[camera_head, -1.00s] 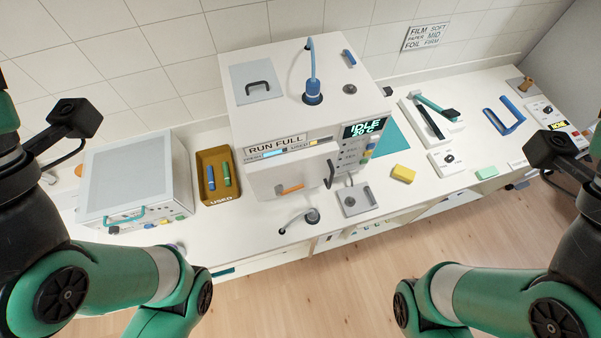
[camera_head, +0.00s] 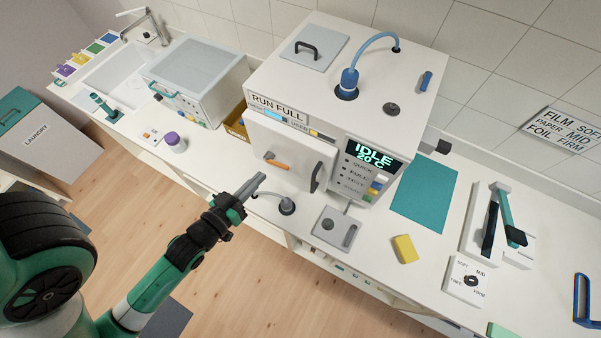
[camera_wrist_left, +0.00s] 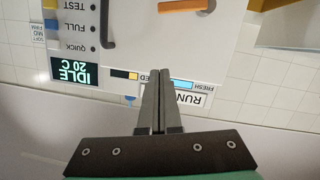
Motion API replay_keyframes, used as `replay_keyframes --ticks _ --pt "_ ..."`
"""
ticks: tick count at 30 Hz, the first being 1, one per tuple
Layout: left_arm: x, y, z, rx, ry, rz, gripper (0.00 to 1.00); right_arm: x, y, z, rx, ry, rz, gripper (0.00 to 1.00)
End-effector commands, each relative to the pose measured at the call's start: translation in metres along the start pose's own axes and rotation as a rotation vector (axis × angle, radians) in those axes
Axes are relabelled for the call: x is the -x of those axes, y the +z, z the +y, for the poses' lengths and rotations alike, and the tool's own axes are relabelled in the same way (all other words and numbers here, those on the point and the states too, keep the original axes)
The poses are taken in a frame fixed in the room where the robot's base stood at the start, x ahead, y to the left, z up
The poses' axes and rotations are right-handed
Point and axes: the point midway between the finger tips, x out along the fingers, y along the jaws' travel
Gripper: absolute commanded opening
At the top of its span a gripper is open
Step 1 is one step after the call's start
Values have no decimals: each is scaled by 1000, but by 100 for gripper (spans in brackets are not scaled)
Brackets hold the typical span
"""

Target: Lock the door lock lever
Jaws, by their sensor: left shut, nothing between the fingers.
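The white machine's front door (camera_head: 290,150) looks closed. My left gripper (camera_head: 261,178) is shut and empty, in front of the door, just left of and below the lever in the head view. In the left wrist view the fingers (camera_wrist_left: 161,76) point at the door, apart from the lever. My right gripper is out of view.
The display (camera_head: 374,155) reads IDLE 20 C. A hose fitting (camera_head: 287,205) and a grey plate (camera_head: 337,228) sit on the counter before the door. Open floor lies in front.

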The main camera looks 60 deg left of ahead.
Motion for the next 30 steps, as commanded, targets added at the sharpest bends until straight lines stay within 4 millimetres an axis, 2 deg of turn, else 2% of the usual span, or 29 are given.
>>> replay_keyframes --ticks 1,2,10,14,24,26,30 --pt "7 12 -8 3 -22 -23 0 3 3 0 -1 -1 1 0" --pt "9 15 -11 4 -32 -30 0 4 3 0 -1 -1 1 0" --pt "-1 12 -13 6 -40 -24 0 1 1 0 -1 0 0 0" --pt "-22 11 -13 6 -39 -22 0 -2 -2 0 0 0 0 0" --pt "-96 13 -16 5 -39 -23 0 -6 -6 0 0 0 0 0" --pt "-97 34 -17 2 -38 -28 0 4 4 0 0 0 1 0" --pt "-100 51 -17 3 -37 -26 0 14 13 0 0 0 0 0"
